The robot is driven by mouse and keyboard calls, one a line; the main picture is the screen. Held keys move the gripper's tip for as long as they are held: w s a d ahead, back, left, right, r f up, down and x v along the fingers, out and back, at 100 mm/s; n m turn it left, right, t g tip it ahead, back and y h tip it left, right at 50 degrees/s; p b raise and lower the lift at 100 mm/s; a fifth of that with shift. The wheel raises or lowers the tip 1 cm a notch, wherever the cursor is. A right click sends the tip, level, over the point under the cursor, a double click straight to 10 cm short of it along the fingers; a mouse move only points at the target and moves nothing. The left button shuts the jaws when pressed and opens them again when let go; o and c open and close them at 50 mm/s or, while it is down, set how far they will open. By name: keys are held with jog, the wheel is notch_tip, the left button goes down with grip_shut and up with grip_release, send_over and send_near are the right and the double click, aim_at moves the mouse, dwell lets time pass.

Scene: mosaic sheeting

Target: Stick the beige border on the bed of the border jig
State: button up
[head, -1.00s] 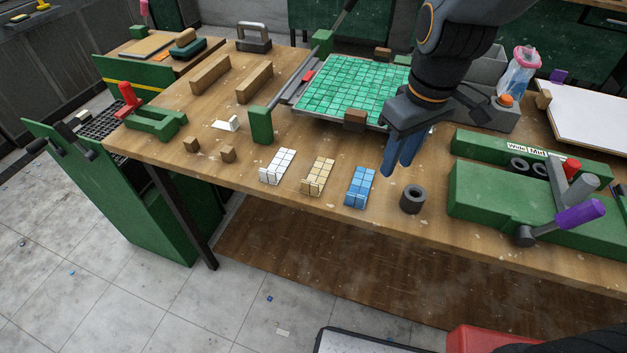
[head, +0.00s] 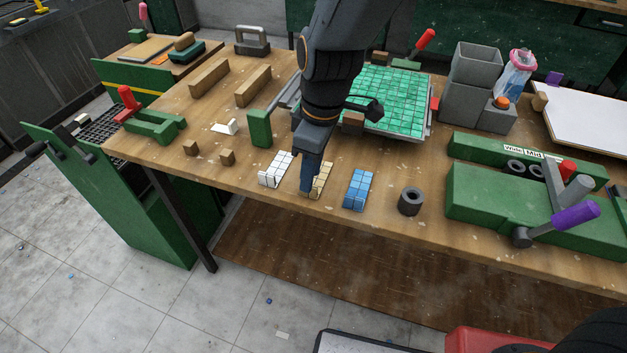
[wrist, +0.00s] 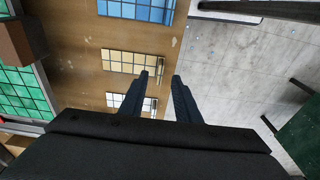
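The beige border (head: 322,179), a short strip of small beige tiles, lies on the wooden bench between a white and a blue strip. My gripper (head: 308,188) hangs pointing down in front of it and hides its left part in the head view. In the wrist view the two fingers of my gripper (wrist: 161,77) are apart with nothing between them. There the beige border (wrist: 132,62) lies left of the fingertips, beyond them, not gripped. Which fixture is the border jig I cannot tell for sure; a tray (head: 427,130) holding a green mosaic sheet lies behind.
The white strip (head: 274,169) and blue strip (head: 359,189) lie close on either side. A dark ring (head: 411,201) stands to the right, before a green fixture (head: 480,207) with a purple handle. A green clamp with a red handle (head: 128,98) is at the left. The bench edge is near.

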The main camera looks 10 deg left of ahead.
jog(key=shift+a+f, duration=0.2)
jog(key=shift+f, duration=1.1)
grip_shut()
jog(key=shift+r, duration=0.1)
